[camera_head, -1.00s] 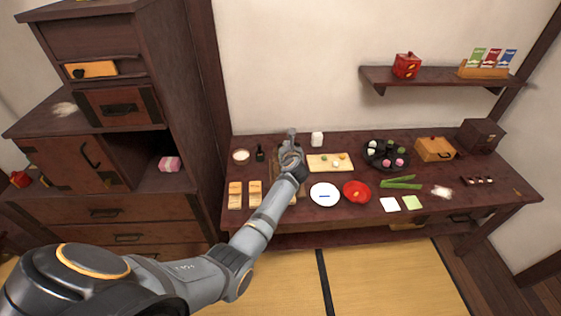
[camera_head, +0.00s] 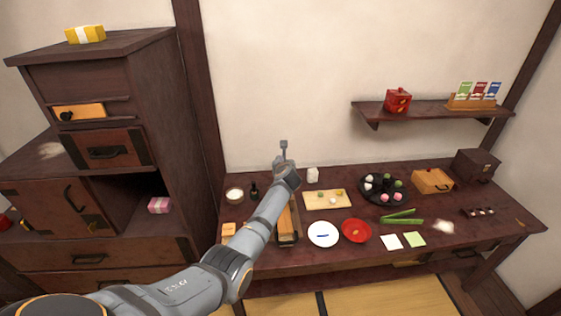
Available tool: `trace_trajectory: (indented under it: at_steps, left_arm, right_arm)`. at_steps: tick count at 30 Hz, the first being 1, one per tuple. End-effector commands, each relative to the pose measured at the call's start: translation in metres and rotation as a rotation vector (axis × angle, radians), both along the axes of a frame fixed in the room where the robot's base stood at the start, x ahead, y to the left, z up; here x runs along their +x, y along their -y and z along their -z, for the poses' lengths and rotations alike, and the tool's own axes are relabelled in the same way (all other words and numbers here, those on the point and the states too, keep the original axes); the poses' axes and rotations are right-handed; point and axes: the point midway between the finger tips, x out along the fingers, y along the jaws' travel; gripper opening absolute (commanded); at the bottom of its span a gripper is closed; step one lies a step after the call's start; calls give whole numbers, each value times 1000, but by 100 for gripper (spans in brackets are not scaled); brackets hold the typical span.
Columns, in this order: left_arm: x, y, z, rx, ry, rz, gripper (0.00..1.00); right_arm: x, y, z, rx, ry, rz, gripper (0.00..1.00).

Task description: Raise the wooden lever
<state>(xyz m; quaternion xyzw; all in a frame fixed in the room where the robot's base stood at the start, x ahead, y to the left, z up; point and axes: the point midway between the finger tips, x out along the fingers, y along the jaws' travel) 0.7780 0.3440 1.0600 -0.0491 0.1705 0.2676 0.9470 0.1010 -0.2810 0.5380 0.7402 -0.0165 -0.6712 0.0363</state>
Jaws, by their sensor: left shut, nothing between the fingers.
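My left gripper (camera_head: 284,146) is shut and empty. It points upward, seen against the wall above the back edge of the dark desk (camera_head: 460,247). Below it, partly hidden by my left forearm, is a long wooden piece (camera_head: 286,222) in a dark frame on the desk. I cannot tell whether this is the wooden lever or how it is tilted, because the arm covers much of it. My gripper's tips look apart from it. My right gripper is not in view.
A white plate (camera_head: 323,236) and a red bowl (camera_head: 356,231) stand right of the wooden piece. A light board (camera_head: 320,202), a white jar (camera_head: 312,175) and a small dark bottle (camera_head: 254,191) are close to my arm. A tall cabinet (camera_head: 100,205) fills the left. A wall shelf (camera_head: 430,111) is at the right.

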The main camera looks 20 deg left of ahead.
Motion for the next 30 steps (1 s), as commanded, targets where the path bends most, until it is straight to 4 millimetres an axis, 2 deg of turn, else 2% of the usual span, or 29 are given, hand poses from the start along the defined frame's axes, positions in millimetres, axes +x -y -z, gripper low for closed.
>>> trace_trajectory:
  at_steps: [26,30]
  left_arm:
    - [0,0,1,0,0,0,0]
    - [-1,5,15,-1,-2,1,0]
  right_arm:
    - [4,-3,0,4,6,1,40]
    - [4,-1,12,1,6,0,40]
